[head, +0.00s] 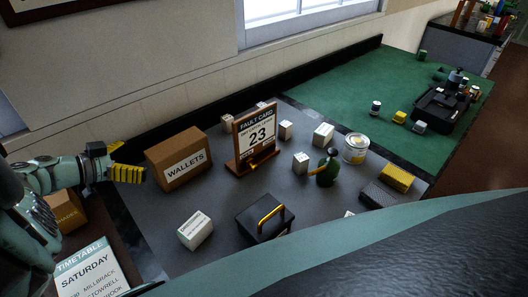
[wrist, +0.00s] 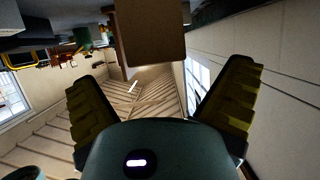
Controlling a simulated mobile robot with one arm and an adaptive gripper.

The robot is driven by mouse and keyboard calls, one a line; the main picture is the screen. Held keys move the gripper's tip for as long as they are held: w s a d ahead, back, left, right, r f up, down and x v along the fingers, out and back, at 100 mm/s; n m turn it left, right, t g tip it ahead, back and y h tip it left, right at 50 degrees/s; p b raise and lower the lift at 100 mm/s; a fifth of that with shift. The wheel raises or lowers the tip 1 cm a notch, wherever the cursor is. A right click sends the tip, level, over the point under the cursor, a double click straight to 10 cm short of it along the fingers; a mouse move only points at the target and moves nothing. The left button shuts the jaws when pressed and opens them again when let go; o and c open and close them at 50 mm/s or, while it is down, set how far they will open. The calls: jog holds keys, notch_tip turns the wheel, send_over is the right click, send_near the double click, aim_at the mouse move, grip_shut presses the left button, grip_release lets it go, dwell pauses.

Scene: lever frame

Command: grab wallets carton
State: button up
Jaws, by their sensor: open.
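The wallets carton (head: 180,161) is a brown box with a white label reading WALLETS. It stands on the grey mat near the wall, left of the fault card. My gripper (head: 130,174) has yellow ridged fingers and is at the left, just left of the carton, pointing toward it with a small gap. In the wrist view my gripper (wrist: 165,100) has its two fingers spread wide with nothing between them. A brown box face, which looks like the carton (wrist: 150,35), shows at the top, beyond the fingertips.
The fault card stand (head: 255,140) is close to the carton's right. A black box with a yellow handle (head: 264,218) and a white carton (head: 195,230) stand in front. A timetable sign (head: 88,270) and another brown box (head: 65,212) are below my arm. Bare mat (head: 225,195) lies before the carton.

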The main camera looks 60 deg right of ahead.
aim_at(148, 158)
jog(key=shift+s+p+x, duration=0.1)
jog(key=shift+p+x, duration=0.25)
jog(key=shift+x, duration=0.6)
jog(key=shift+s+p+x, duration=0.15)
jog(key=shift+p+x, duration=0.15)
jog(key=shift+x, duration=0.7)
jog(key=shift+b+x, duration=0.35)
jog(key=shift+x, duration=0.8)
jog(key=shift+f, duration=0.15)
jog(key=shift+a, duration=0.1)
jog(key=shift+w, duration=0.1)
jog(key=c, duration=1.3)
